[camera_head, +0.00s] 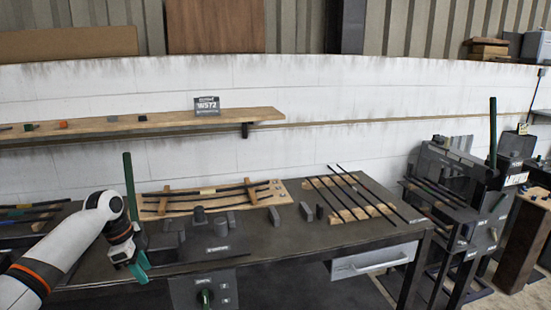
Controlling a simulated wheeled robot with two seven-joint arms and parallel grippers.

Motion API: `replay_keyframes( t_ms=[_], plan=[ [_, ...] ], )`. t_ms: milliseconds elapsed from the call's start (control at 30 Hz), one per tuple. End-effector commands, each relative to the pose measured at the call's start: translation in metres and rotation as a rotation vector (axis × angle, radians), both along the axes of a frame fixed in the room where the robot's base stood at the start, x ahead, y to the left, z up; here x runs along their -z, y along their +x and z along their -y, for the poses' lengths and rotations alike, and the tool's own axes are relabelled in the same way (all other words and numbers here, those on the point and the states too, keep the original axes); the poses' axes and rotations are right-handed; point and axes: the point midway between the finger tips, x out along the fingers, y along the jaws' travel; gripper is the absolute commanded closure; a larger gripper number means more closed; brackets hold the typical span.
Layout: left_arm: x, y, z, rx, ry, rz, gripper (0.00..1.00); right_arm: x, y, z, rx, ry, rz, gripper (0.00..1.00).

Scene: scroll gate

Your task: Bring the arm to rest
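My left arm comes in from the lower left. My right gripper is not in view.
Dark blocks (220,226) stand on the bench beside the gripper. A wooden board with dark rods (220,195) lies behind them. Long dark rods (350,195) rest on wooden strips at the right. A wooden shelf (150,122) is on the wall. A dark machine (455,185) stands right.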

Motion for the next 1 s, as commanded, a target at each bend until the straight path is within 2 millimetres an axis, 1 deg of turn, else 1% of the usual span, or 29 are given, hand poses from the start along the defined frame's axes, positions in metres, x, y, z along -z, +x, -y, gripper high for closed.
replay_keyframes(
  t_ms=[33,100,267,367,467,567,667,767,800,867,900,967,1000],
  plan=[
    [0.000,0.000,0.000,0.000,0.000,0.000,0.61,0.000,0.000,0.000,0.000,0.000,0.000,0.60],
    [0.014,0.000,0.002,-0.022,0.002,-0.004,0.61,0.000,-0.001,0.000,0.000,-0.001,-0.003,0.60],
    [0.042,0.002,0.005,-0.077,0.008,-0.003,0.61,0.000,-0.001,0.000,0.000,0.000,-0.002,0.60],
    [0.066,0.001,0.007,-0.118,0.012,-0.004,0.61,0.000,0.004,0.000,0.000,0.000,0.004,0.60],
    [0.093,-0.001,0.009,-0.169,0.018,-0.005,0.61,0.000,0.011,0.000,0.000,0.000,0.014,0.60],
    [0.127,-0.005,0.012,-0.229,0.025,-0.006,0.61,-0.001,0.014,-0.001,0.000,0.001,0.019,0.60],
    [0.166,-0.013,0.015,-0.298,0.034,-0.008,0.61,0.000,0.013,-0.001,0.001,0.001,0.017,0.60],
    [0.217,-0.029,0.019,-0.381,0.046,-0.011,0.61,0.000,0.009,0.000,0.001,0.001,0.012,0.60],
    [0.241,-0.039,0.021,-0.421,0.051,-0.013,0.61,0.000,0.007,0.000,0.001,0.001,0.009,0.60],
    [0.281,-0.058,0.024,-0.487,0.062,-0.017,0.61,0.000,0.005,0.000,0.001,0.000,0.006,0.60],
    [0.308,-0.074,0.026,-0.532,0.069,-0.017,0.61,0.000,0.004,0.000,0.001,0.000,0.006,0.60],
    [0.346,-0.099,0.030,-0.596,0.079,-0.018,0.61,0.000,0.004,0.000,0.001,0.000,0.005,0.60],
    [0.371,-0.118,0.031,-0.637,0.086,-0.020,0.61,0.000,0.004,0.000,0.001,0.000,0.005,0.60]
  ],
)
